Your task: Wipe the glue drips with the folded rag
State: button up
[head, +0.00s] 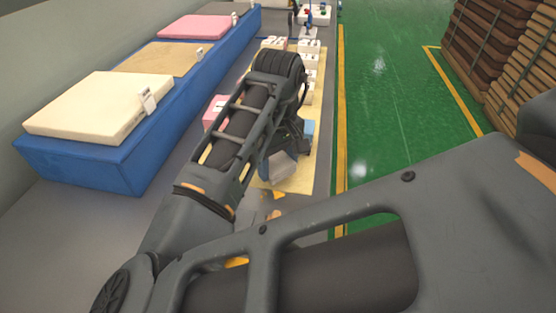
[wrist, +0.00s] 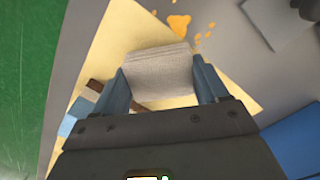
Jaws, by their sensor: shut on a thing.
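My gripper (wrist: 160,78) is shut on the folded rag (wrist: 157,66), a pale grey-white cloth held between its two blue fingers. In the head view the rag (head: 284,168) shows below my wrist, over the pale yellow sheet (head: 301,178) on the grey bench. Orange glue drips (wrist: 179,23) lie just beyond the rag on the grey surface, with smaller spots around them. They also show in the head view (head: 276,194), in front of the rag. Whether the rag touches the surface I cannot tell.
A long blue base (head: 98,168) with cream, tan and pink mattress pieces stands at the left. A pink block (head: 213,113) and several white blocks (head: 309,47) sit along the bench. Green floor (head: 385,105) and brown stacks (head: 492,42) are at the right.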

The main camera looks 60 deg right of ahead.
aim_at(271, 201)
jog(key=shift+f+b, duration=0.5)
jog(key=shift+f, duration=0.4)
dwell(0.6)
jog(key=shift+a, duration=0.1)
